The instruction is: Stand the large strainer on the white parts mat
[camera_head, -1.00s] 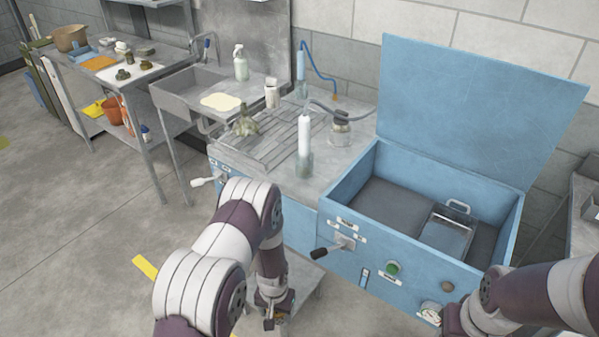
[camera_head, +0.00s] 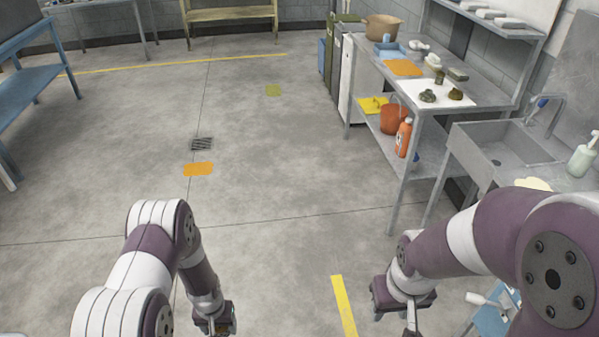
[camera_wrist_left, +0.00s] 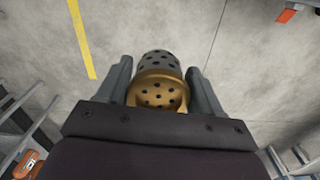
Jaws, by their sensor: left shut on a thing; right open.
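The large strainer (camera_wrist_left: 160,92), a brass-coloured body with a dark perforated end and holes, sits between the fingers of my left gripper (camera_wrist_left: 160,66) in the left wrist view. My left gripper (camera_head: 216,326) is low at the bottom of the head view, over open floor; the strainer cannot be made out there. The white parts mat (camera_head: 414,86) lies on the steel bench at the upper right, far from both grippers, with several small dark parts on it. My right gripper (camera_head: 411,326) is at the bottom right, its fingers mostly cut off, with nothing visible in it.
The steel bench (camera_head: 470,88) also holds a pot (camera_head: 381,28), an orange cloth (camera_head: 403,68) and a blue tray (camera_head: 388,50). An orange bucket (camera_head: 393,119) and bottle (camera_head: 403,138) stand on its lower shelf. A sink (camera_head: 500,155) is nearer right.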

